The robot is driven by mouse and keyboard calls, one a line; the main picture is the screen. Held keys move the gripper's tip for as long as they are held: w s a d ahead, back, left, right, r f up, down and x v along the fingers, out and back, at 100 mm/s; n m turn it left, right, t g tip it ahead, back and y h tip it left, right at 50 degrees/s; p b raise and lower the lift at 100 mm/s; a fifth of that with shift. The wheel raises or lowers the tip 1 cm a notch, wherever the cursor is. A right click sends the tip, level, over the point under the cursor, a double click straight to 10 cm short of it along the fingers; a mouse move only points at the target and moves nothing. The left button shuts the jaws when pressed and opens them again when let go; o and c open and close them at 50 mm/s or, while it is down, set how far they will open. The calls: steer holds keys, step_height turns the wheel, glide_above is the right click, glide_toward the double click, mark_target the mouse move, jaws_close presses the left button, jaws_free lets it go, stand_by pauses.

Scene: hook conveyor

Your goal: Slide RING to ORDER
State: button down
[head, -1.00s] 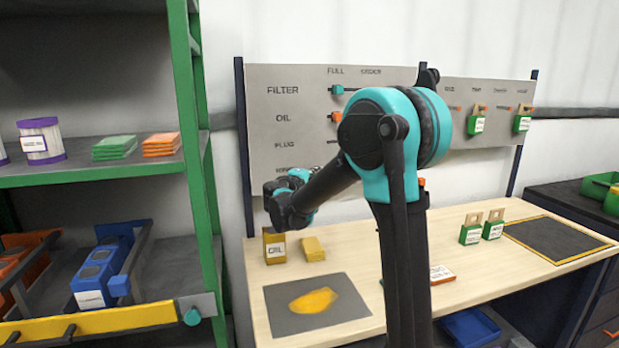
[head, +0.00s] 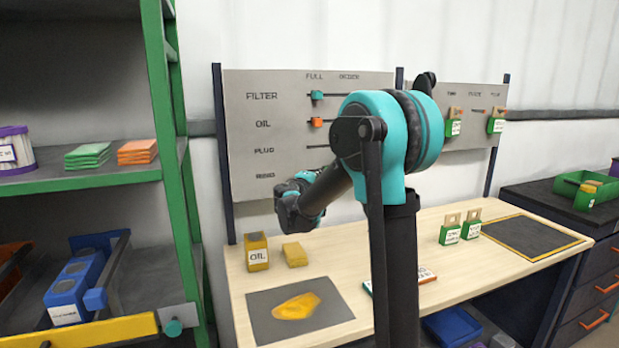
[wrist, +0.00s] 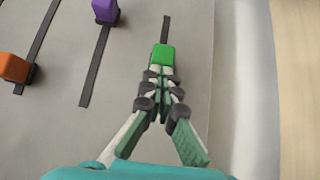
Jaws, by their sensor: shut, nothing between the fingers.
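The grey slider board (head: 240,150) carries the rows FILTER, OIL, PLUG and RING under the headings FULL and ORDER. The RING row's label (head: 265,176) shows, but my arm hides its slider in the head view. In the wrist view a green slider block (wrist: 163,55) sits on the rightmost dark slot (wrist: 166,25), which runs on above it. My gripper (wrist: 161,76) is shut, its fingertips right against or just below the green block; contact is unclear.
A purple slider (wrist: 105,11) and an orange slider (wrist: 14,67) lie left of the green one. Below the board, the workbench (head: 370,290) holds an OIL box (head: 257,252), a yellow block (head: 294,254) and a grey mat (head: 260,320). A green-posted shelf (head: 160,130) stands left.

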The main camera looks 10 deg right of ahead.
steer(key=w+d, duration=0.1)
steer(key=d, duration=0.5)
steer(key=shift+w+d, duration=0.15)
steer(key=shift+d, duration=0.05)
